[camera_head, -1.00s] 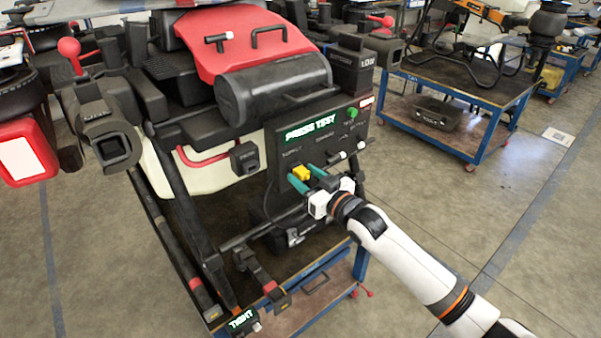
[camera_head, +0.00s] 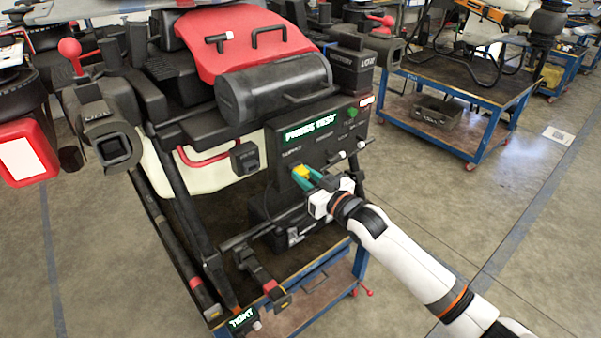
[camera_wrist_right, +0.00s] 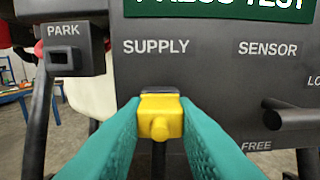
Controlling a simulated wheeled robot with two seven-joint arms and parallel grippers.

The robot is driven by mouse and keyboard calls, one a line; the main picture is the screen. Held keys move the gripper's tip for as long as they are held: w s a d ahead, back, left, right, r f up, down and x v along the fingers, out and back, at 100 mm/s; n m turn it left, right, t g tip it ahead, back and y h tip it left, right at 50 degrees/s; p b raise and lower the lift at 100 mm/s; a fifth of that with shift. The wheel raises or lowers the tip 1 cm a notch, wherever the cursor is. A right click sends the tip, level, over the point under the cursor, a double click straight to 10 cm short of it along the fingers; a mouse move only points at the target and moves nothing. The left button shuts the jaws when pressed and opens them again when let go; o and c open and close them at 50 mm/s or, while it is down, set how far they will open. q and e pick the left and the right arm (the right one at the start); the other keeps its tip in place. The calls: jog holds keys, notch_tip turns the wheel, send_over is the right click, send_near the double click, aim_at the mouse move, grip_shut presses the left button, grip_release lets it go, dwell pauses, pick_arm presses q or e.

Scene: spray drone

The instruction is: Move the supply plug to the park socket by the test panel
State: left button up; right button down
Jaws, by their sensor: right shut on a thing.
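The yellow supply plug (camera_head: 301,172) sits at the test panel (camera_head: 318,143), under the SUPPLY label. In the right wrist view the yellow plug (camera_wrist_right: 161,117) is between the two teal fingers, its far end against a dark socket in the panel. My right gripper (camera_head: 306,178) is shut on the plug. The park socket (camera_head: 245,158) is a black box left of the panel; in the right wrist view the park socket (camera_wrist_right: 72,52) shows its dark opening under the word PARK. My left gripper is not in view.
Levers (camera_head: 348,151) stick out at the panel's right side, near my wrist. A red curved handle (camera_head: 203,158) lies left of the park socket. A blue-edged cart (camera_head: 300,308) stands below.

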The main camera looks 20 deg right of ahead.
jog(key=p+v, duration=0.3)
jog(key=v, duration=0.3)
dwell(1.1)
